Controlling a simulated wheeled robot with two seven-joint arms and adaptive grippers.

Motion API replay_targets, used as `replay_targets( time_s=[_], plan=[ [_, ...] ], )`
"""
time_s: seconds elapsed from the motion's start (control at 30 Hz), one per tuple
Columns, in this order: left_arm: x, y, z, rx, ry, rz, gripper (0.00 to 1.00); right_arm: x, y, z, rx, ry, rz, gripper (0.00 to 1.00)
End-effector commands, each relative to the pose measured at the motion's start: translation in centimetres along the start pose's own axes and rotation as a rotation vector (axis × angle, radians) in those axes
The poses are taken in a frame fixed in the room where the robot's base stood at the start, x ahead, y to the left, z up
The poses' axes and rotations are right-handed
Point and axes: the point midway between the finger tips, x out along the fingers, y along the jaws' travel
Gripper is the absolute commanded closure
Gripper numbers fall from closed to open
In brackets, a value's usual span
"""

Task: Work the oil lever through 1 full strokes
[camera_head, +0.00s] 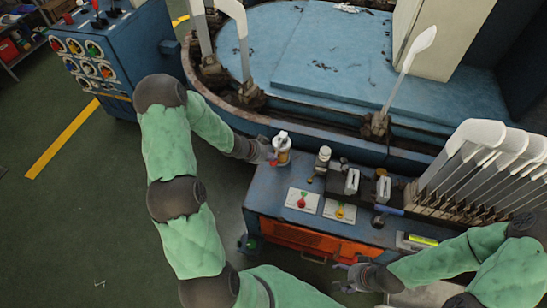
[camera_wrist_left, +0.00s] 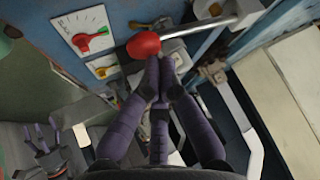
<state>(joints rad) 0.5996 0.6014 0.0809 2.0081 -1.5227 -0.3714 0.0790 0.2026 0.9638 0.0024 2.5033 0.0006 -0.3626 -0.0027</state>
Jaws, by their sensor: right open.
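The oil lever is a metal rod with a red knob (camera_wrist_left: 144,45) in the left wrist view, its rod (camera_wrist_left: 205,27) running to the upper right. In the head view a small red spot, likely the knob (camera_head: 273,162), shows beside a pale oil cylinder (camera_head: 282,148) at the bench's left end. My left gripper (camera_head: 266,152) is at the knob. In the left wrist view its fingers (camera_wrist_left: 163,62) are drawn together, tips right at the knob's lower side. Whether they touch it is unclear. My right gripper (camera_head: 348,277) is open and empty in front of the bench.
The blue bench (camera_head: 262,196) carries two white dial cards (camera_head: 302,200) (camera_head: 340,211), metal fittings and a blue-handled lever (camera_head: 388,211). A rack of white sock boards (camera_head: 484,150) stands at right. The large blue turntable (camera_head: 330,50) is behind. A gauge cabinet (camera_head: 100,60) stands at upper left.

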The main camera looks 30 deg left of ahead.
Motion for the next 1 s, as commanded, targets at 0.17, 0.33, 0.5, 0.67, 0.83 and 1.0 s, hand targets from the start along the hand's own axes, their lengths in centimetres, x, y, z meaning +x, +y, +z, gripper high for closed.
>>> replay_targets(
  time_s=[0.17,0.33,0.5,0.67,0.83,1.0],
  plan=[
    [0.17,0.1,0.18,-0.001,0.0,0.001,1.0,0.15,0.05,-0.01,0.0,0.0,0.0,0.29],
    [0.29,0.15,0.29,0.0,0.0,0.001,1.0,0.26,0.09,-0.01,0.0,0.0,0.0,0.29],
    [0.41,0.2,0.4,0.0,0.0,0.001,1.0,0.37,0.13,-0.01,0.0,0.0,0.0,0.29],
    [0.53,0.25,0.51,0.0,0.0,0.001,1.0,0.48,0.17,-0.02,0.0,0.0,0.0,0.29],
    [0.65,0.29,0.62,0.001,0.0,0.001,1.0,0.59,0.21,-0.02,0.0,0.0,0.0,0.29],
    [0.77,0.34,0.74,0.001,0.0,0.001,1.0,0.7,0.25,-0.02,0.0,0.0,0.0,0.29]
  ],
)
